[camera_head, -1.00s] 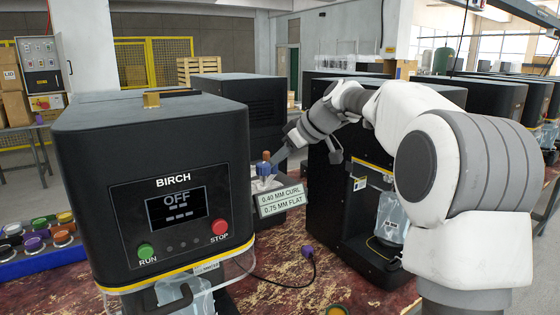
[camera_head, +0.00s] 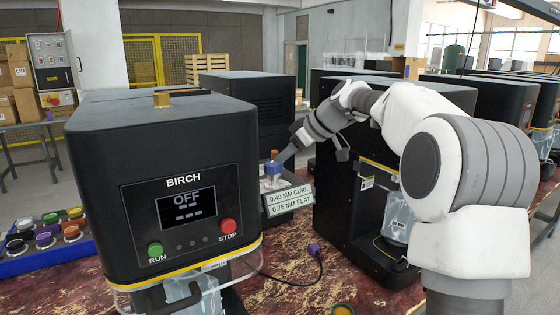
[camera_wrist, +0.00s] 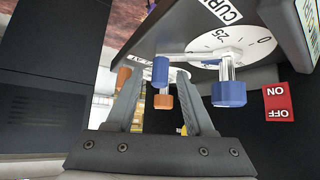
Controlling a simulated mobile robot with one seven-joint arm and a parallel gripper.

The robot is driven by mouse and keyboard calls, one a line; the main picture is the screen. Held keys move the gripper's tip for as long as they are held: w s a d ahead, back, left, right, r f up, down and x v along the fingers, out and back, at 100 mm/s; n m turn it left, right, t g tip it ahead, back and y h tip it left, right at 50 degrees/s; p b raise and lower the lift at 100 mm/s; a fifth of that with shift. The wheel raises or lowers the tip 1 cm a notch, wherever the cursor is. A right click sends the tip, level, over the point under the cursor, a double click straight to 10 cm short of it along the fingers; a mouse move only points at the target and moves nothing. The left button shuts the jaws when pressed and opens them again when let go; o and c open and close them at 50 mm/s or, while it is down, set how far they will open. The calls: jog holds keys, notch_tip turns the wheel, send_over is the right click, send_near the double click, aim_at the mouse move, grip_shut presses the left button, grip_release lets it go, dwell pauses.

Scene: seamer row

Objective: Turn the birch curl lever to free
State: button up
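The Birch machine (camera_head: 165,180) stands at the left with its screen reading OFF. My gripper (camera_head: 279,163) is at the gauge unit behind its right side. In the wrist view my gripper (camera_wrist: 158,78) is open. A small blue grip (camera_wrist: 160,70), seemingly on an arm from the CURL dial (camera_wrist: 222,41), shows between the fingertips with gaps on both sides; I take it as the curl lever. A larger blue knob (camera_wrist: 228,93) hangs under the dial, right of the fingers. An orange knob (camera_wrist: 163,101) shows between the fingers and an orange grip (camera_wrist: 123,76) by the left fingertip.
A red ON/OFF label (camera_wrist: 278,102) is right of the dial. A sign (camera_head: 290,201) reads 0.40 mm curl, 0.75 mm flat. Another black machine (camera_head: 350,190) stands close to the right of the gauge unit. A blue tray (camera_head: 50,262) of coloured knobs lies at left.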

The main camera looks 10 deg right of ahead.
jog(key=p+v, duration=0.2)
jog(key=v, duration=1.5)
jog(key=shift+d+r, duration=0.15)
